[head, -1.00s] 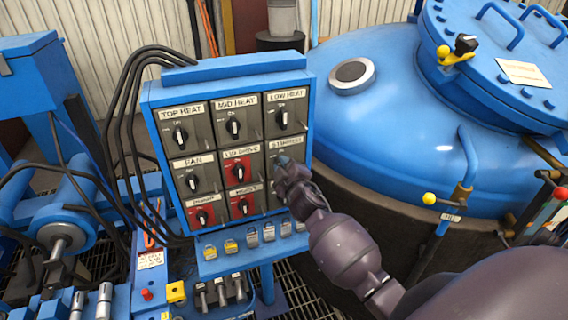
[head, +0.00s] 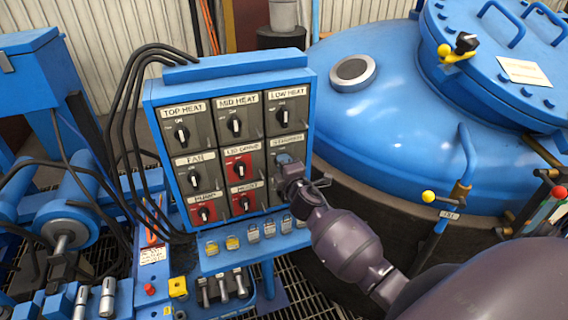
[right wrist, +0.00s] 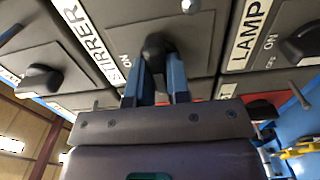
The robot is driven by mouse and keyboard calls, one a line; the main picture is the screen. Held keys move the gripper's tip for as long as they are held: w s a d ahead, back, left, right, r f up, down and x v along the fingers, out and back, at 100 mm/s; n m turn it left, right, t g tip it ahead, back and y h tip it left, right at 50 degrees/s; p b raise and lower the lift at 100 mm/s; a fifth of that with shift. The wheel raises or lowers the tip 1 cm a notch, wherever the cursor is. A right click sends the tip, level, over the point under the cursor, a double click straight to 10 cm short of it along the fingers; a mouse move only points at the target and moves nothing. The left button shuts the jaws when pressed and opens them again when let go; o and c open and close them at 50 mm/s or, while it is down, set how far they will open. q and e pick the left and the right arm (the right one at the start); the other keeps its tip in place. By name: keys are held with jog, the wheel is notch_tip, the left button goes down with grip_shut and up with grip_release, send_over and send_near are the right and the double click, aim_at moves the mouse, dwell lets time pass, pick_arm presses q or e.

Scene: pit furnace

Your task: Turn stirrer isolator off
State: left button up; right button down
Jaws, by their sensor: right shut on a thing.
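The stirrer isolator (head: 288,141) is a grey panel at the right of the middle row on the blue switch box. Its label also reads STIRRER in the right wrist view (right wrist: 97,38). My right gripper (head: 286,160) is at this isolator and covers its knob in the head view. In the right wrist view, the two blue fingers of my right gripper (right wrist: 160,68) are shut on the black knob (right wrist: 155,46), one on each side. An ON mark shows beside the knob; its exact setting is hard to tell. My left gripper is not in view.
Other isolators surround it: low heat (head: 286,107) above, the red lid drive (head: 239,168) to the left. A lamp isolator (right wrist: 300,42) is beside it in the right wrist view. Padlocks (head: 253,232) line the ledge below. The blue furnace vessel (head: 400,130) stands close at the right.

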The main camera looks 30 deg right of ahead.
dwell(0.4)
jog(key=c, duration=1.1)
grip_release()
jog(key=v, duration=1)
jog(key=shift+s+a, duration=0.2)
jog(key=shift+s, duration=0.15)
